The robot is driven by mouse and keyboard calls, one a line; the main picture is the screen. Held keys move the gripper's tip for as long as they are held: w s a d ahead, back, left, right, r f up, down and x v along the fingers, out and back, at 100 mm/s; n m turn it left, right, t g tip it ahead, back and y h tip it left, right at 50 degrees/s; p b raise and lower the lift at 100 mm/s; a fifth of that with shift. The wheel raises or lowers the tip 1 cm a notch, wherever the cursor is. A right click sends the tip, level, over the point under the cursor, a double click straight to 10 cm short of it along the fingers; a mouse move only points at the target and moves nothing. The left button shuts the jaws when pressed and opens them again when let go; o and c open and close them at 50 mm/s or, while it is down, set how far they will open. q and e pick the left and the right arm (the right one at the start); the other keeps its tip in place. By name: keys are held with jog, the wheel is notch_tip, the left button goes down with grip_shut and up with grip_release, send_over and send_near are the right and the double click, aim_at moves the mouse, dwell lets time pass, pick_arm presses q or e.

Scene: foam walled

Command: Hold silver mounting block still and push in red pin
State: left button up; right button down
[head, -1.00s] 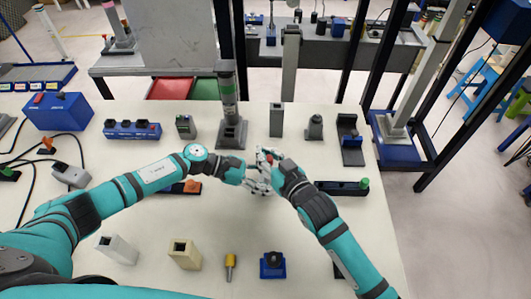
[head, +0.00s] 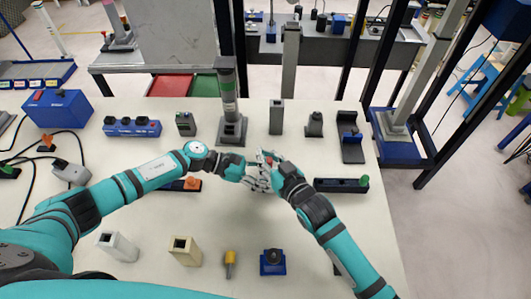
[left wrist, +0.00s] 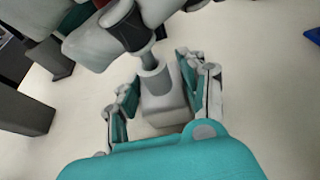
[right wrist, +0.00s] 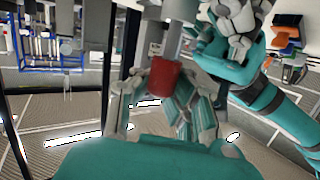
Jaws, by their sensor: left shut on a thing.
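The silver mounting block (left wrist: 160,95) sits between the fingers of my left gripper (left wrist: 165,100) in the left wrist view, its narrower round neck facing the other hand. My left gripper is shut on it. The red pin (right wrist: 163,79) is between the fingertips of my right gripper (right wrist: 160,92) in the right wrist view, lined up with a grey part beyond it. Whether the right fingers grip the pin or only sit around it I cannot tell. In the head view both hands meet mid-table and mostly hide the block; a bit of red (head: 267,160) shows. How deep the pin sits is hidden.
Behind the hands stand a tall grey post on a base (head: 231,130) and a grey upright block (head: 276,118). A dark bar with a green knob (head: 342,185) lies to the right. A beige block (head: 185,250), yellow-handled piece (head: 230,262) and blue fixture (head: 272,262) stand in front.

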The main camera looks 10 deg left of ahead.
jog(key=shift+f, duration=0.95)
jog(key=c, duration=1.4)
grip_release()
jog(key=shift+d, duration=0.1)
jog(key=v, duration=1.2)
pick_arm(q)
jog(key=o, duration=1.3)
jog(key=shift+o, duration=0.2)
jog(key=shift+a, duration=0.1)
